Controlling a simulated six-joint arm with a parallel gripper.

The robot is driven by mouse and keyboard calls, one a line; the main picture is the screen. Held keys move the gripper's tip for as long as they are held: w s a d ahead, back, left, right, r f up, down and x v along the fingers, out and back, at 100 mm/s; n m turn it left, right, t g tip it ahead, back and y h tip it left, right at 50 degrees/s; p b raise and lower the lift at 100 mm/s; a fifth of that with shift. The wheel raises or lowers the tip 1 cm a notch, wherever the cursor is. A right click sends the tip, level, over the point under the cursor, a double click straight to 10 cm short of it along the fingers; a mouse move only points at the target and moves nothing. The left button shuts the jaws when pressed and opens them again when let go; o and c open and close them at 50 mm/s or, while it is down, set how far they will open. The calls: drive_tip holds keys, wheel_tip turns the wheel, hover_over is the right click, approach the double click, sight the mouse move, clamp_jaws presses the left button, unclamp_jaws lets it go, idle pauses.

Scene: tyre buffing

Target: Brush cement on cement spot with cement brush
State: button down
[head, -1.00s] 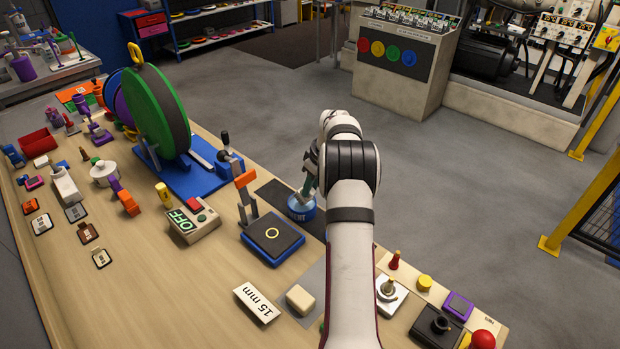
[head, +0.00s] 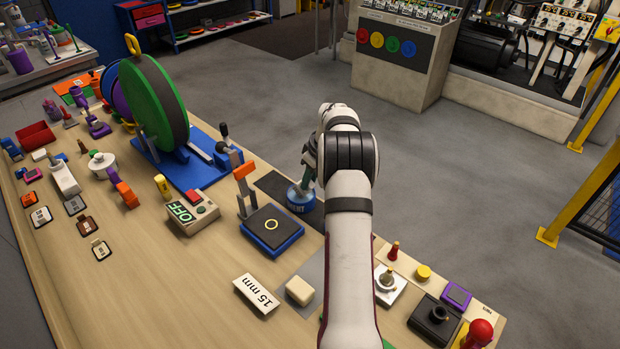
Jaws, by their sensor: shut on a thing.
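A blue can (head: 301,200) with partly hidden white lettering, apparently the cement pot, stands right of the pad. My gripper (head: 309,172) is just above the can, mostly hidden behind my own arm. It is shut on a thin greenish thing, apparently the cement brush (head: 307,184), pointing down at the can's top. The brush tip cannot be seen, and I cannot tell whether it is inside the can.
A green wheel (head: 152,105) stands on a blue frame farther back. An OFF box (head: 193,213), a 15 mm card (head: 256,294) and a cream block (head: 299,290) lie around the pad.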

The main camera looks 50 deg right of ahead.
drive_tip(key=shift+f, duration=0.45)
idle(1.0)
drive_tip(key=shift+r, duration=3.6)
